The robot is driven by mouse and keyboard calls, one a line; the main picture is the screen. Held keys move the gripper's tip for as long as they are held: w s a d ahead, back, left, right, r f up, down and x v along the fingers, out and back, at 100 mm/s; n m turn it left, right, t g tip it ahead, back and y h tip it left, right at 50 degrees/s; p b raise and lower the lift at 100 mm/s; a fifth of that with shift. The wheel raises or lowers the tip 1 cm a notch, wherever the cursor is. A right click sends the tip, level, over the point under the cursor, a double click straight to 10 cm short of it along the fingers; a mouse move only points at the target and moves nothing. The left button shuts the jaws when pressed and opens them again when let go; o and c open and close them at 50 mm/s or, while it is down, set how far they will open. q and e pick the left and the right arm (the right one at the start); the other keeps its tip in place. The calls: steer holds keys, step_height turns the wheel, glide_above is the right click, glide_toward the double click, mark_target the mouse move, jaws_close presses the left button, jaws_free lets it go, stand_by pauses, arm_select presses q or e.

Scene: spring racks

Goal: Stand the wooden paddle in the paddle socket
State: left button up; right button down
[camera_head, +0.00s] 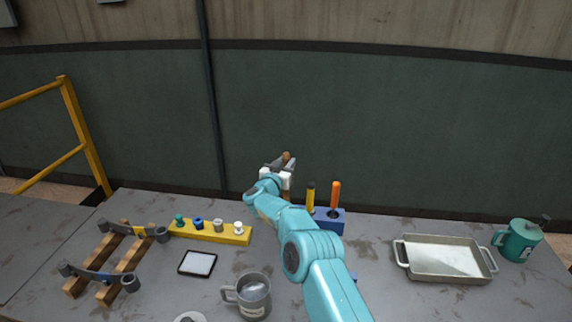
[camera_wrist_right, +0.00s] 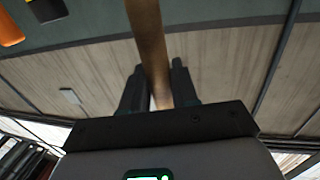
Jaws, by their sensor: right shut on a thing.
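My right gripper (camera_head: 281,166) is at the back of the table, raised above it. It is shut on the wooden paddle (camera_head: 287,156), whose brown tip shows above the jaws in the head view. In the right wrist view the paddle (camera_wrist_right: 150,45) is a brown wooden shaft running up from between the dark fingers (camera_wrist_right: 159,86). The blue block (camera_head: 335,219) just right of the gripper holds a yellow-handled tool (camera_head: 311,196) and an orange-handled tool (camera_head: 335,196) upright. My arm hides part of the block, so I cannot tell whether its socket for the paddle is free. My left gripper is not in view.
A yellow strip (camera_head: 207,233) with several small knobs lies left of my arm. A wooden rack (camera_head: 113,259), a dark-framed tablet (camera_head: 198,263) and a grey mug (camera_head: 252,297) stand nearby. A metal tray (camera_head: 443,276) and a teal can (camera_head: 520,242) are at right.

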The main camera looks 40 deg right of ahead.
steer(key=shift+s, duration=0.15)
steer(key=shift+f, duration=0.1)
steer(key=shift+f+b, duration=0.6)
steer(key=shift+f, duration=0.05)
steer(key=shift+f+b, duration=0.35)
steer(key=shift+f, duration=0.5)
steer(key=shift+f+b, duration=0.35)
steer(key=shift+b, duration=0.25)
